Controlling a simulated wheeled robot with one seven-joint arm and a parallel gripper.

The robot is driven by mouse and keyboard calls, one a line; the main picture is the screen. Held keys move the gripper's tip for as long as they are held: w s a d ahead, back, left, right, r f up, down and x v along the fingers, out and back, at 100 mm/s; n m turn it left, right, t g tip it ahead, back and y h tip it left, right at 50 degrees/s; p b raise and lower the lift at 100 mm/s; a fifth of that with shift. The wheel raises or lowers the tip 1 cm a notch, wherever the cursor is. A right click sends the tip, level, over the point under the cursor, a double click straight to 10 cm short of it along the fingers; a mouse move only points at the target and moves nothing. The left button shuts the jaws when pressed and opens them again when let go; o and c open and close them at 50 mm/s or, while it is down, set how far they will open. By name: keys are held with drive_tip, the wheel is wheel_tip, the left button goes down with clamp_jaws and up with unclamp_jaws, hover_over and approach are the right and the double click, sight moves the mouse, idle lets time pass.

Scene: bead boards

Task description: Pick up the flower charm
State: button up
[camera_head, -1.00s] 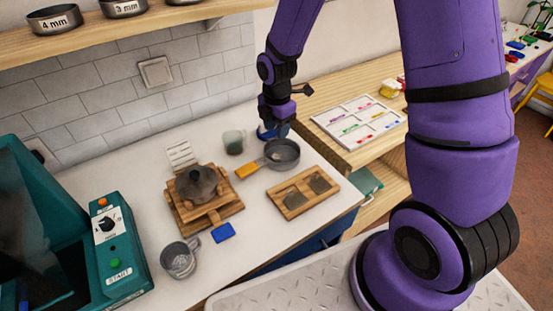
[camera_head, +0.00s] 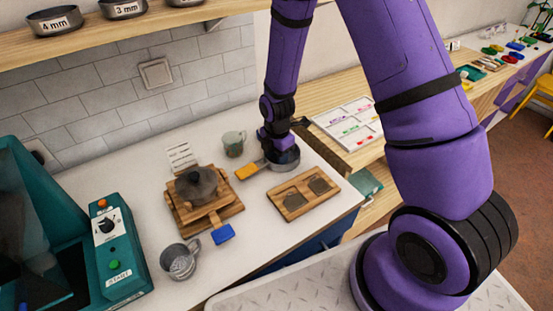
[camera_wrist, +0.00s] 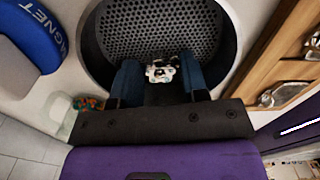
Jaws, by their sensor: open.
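The flower charm (camera_wrist: 160,72) is a small silvery piece lying in the dark round pan (camera_wrist: 150,10), whose floor is dotted. My gripper (camera_wrist: 160,78) is open, with one blue finger on each side of the charm. I cannot tell whether either finger touches it. In the head view my gripper (camera_head: 281,152) is down at the pan (camera_head: 287,165), which has a yellow handle; the charm is hidden there behind my arm.
A wooden board (camera_head: 290,207) with two recesses lies in front of the pan. A clear cup (camera_head: 233,145) stands behind left. A blue piece marked MAGNET (camera_wrist: 35,35) is beside the pan.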

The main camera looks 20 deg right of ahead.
drive_tip(key=c, duration=0.6)
drive_tip(key=shift+r, duration=0.15)
